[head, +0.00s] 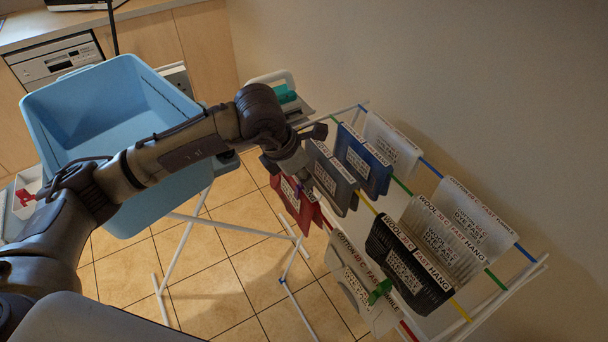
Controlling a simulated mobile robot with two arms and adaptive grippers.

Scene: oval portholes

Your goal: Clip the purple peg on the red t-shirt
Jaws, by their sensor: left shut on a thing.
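The red t-shirt (302,208) hangs on the near left part of the drying rack, with white and dark lettering on it. My left arm reaches across from the left, and my left gripper (299,174) points down at the top of the red t-shirt, covering part of it. The gripper is shut on a small purple peg (298,190), of which only a sliver shows between the fingertips. I cannot tell whether the peg touches the cloth. My right gripper is not in view.
The white rack (487,306) has coloured bars and holds several grey, blue, black and white garments close together. A green peg (380,291) sits on a white garment. A large blue basket (60,110) stands at left.

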